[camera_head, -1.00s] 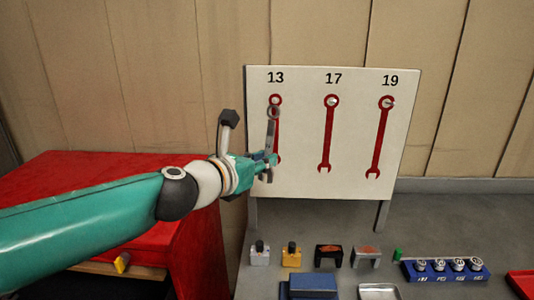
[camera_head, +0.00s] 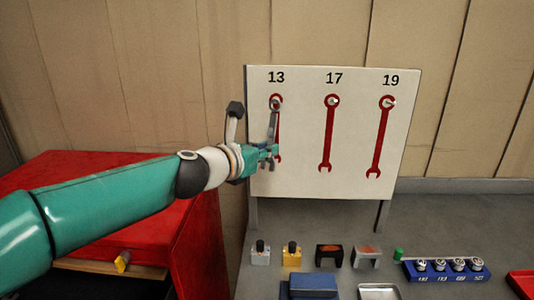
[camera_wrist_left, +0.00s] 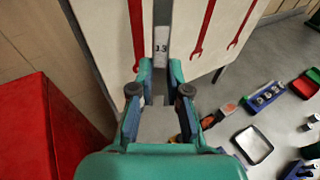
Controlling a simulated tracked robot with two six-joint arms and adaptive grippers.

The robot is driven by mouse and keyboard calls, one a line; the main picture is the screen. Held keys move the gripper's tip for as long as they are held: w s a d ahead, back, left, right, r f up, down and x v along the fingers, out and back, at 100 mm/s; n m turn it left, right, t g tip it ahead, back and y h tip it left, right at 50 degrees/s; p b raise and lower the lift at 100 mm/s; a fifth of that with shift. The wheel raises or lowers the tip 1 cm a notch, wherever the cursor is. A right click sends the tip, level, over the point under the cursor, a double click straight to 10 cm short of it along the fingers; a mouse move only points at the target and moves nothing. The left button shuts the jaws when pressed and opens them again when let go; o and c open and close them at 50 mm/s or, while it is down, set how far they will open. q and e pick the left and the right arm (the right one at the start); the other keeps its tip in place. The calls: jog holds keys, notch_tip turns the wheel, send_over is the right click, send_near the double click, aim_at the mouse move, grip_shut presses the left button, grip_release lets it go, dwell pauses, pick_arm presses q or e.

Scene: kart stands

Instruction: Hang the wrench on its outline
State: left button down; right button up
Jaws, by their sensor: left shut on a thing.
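The grey wrench (camera_head: 273,124) is upright in front of the red outline under 13 on the white board (camera_head: 350,182). Its ring end is at the peg at the top of that outline. I cannot tell whether the peg is through the ring. My left gripper (camera_head: 271,150) is shut on the wrench's lower part, close to the board. In the left wrist view the wrench (camera_wrist_left: 161,45), marked 13, stands up between the fingers (camera_wrist_left: 160,88), beside the red outline (camera_wrist_left: 136,28). The lower end is partly hidden by the gripper. My right gripper is not in view.
The outlines under 17 (camera_head: 327,135) and 19 (camera_head: 379,140) have bare pegs. A red cabinet (camera_head: 95,170) stands at the left, under my arm. Small blocks, a blue socket rail (camera_head: 445,272) and a tray (camera_head: 378,292) lie on the grey bench below the board.

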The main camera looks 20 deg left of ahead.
pick_arm(q)
jog(key=shift+w+a, duration=0.3)
jog(key=shift+w, duration=0.6)
jog(key=shift+w+a+f, duration=0.15)
jog(key=shift+w, duration=0.45)
jog(key=shift+w+a+f, duration=0.15)
jog(key=shift+w, duration=0.4)
jog(key=shift+w+p, duration=0.2)
jog(key=shift+p, duration=0.1)
jog(key=c, duration=1.1)
grip_release()
jog(key=shift+o, duration=0.2)
jog(key=shift+s+a+r, duration=0.1)
jog(key=shift+s, duration=0.05)
jog(key=v, duration=1.1)
jog(key=shift+s, duration=0.35)
